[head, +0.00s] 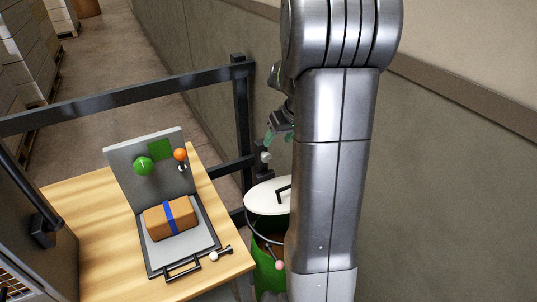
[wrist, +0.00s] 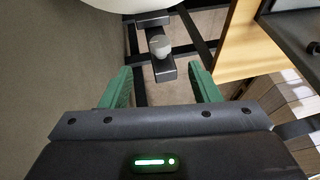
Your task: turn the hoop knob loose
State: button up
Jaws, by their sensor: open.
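My gripper (head: 279,135) is open and empty, high beside the fence post. In the wrist view its green fingers (wrist: 161,85) stand apart. A pale grey knob (wrist: 160,46) on a dark block shows just beyond the fingertips, roughly centred between them, with no contact seen. The same knob (head: 265,157) shows below my gripper in the head view. A green drum (head: 268,280) with a white lid (head: 262,197) stands under it. A dark curved bar with a pink ball end (head: 280,265) crosses the drum's front. My arm hides the drum's right side.
A wooden table (head: 85,215) stands left of the drum. It holds a grey tray with an upright back panel (head: 120,160), a brown ream with a blue band (head: 170,219), and green and orange knobs. A black fence rail (head: 120,98) runs behind. A wall is at right.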

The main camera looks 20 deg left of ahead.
aim_at(268, 156)
jog(key=x, duration=1)
jog(key=shift+a+f+p, duration=0.1)
jog(key=shift+a+p, duration=0.05)
jog(key=shift+p, duration=0.15)
jog(key=c, duration=1)
